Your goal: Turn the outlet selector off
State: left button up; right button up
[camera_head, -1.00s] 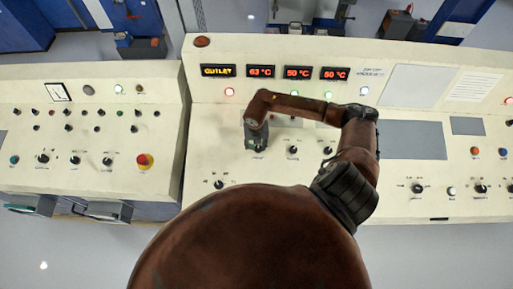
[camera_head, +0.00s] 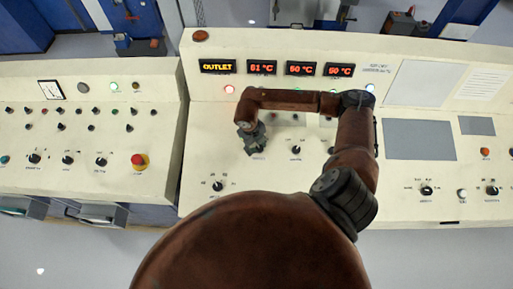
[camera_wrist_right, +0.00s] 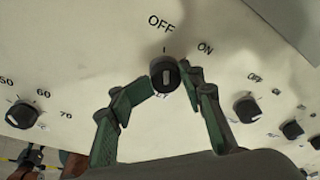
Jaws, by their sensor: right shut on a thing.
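The outlet selector (camera_wrist_right: 165,74) is a round black knob with a white pointer line, on the cream panel. In the right wrist view its pointer stands nearly upright, toward the OFF mark, with ON up to the right. The label below it is partly hidden. My right gripper (camera_wrist_right: 163,88) is shut on the knob, with green fingers on its left and right sides. In the head view my right gripper (camera_head: 255,142) reaches down to the panel and hides the knob. The OUTLET display (camera_head: 217,66) is lit yellow. My left gripper is not in view.
A temperature knob (camera_wrist_right: 21,115) is to the left in the wrist view. Another OFF/ON knob (camera_wrist_right: 246,109) is to the right. Red temperature displays (camera_head: 262,67) run along the panel's back. A red emergency button (camera_head: 138,161) is on the left console (camera_head: 90,185).

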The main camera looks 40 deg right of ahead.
jog(key=shift+s+d+f, duration=0.1)
jog(key=shift+s+d, duration=0.05)
jog(key=shift+d, duration=0.4)
jog(key=o, duration=0.9)
jog(key=shift+d, duration=0.1)
jog(key=shift+a, duration=0.2)
jog(key=r, duration=0.4)
jog(key=a+r, duration=0.1)
jog(key=r, duration=0.3)
jog(key=a+r, duration=0.1)
jog(key=r, duration=0.3)
jog(key=shift+w+a, duration=0.1)
jog(key=shift+w, duration=0.25)
